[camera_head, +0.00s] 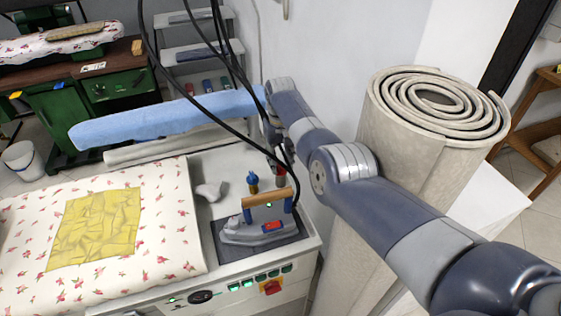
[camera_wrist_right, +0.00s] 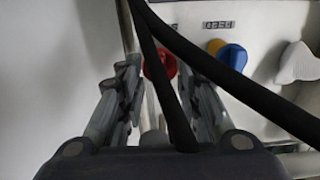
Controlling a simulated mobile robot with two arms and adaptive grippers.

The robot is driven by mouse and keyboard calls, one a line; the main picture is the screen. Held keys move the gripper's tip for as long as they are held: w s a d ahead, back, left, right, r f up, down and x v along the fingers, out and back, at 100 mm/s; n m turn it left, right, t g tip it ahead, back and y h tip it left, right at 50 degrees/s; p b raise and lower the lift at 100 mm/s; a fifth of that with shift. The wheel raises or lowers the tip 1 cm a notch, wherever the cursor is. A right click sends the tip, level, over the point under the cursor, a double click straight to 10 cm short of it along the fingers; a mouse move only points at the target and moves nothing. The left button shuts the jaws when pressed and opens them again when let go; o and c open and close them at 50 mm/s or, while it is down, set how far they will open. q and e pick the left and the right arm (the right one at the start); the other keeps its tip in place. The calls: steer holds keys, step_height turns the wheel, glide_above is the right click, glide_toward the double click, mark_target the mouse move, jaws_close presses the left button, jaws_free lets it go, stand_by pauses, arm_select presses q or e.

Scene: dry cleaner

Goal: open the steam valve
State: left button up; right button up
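A round red knob (camera_wrist_right: 160,66) shows in the right wrist view, beyond the fingers and partly behind a black hose. In the head view the red knob (camera_head: 281,181) sits on the white ironing station, at the back right of the iron. A blue knob on a brass fitting (camera_head: 252,182) stands to its left; it also shows in the wrist view (camera_wrist_right: 232,58). My left gripper is out of view.
Black hoses (camera_head: 233,70) hang across the gripper area. An iron with a wooden handle (camera_head: 268,198) rests on a dark pad. A blue padded sleeve board (camera_head: 165,117) is behind; a rolled beige carpet (camera_head: 400,130) stands close to my right arm, near the wall.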

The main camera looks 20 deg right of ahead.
steer(key=shift+f, duration=0.2)
jaws_close()
steer(key=shift+m, duration=0.4)
steer(key=m, duration=0.3)
steer(key=shift+m, duration=0.3)
steer(key=m, duration=0.4)
steer(key=shift+m, duration=0.3)
steer(key=m, duration=0.4)
steer(key=shift+m, duration=2.5)
steer(key=shift+r, duration=0.1)
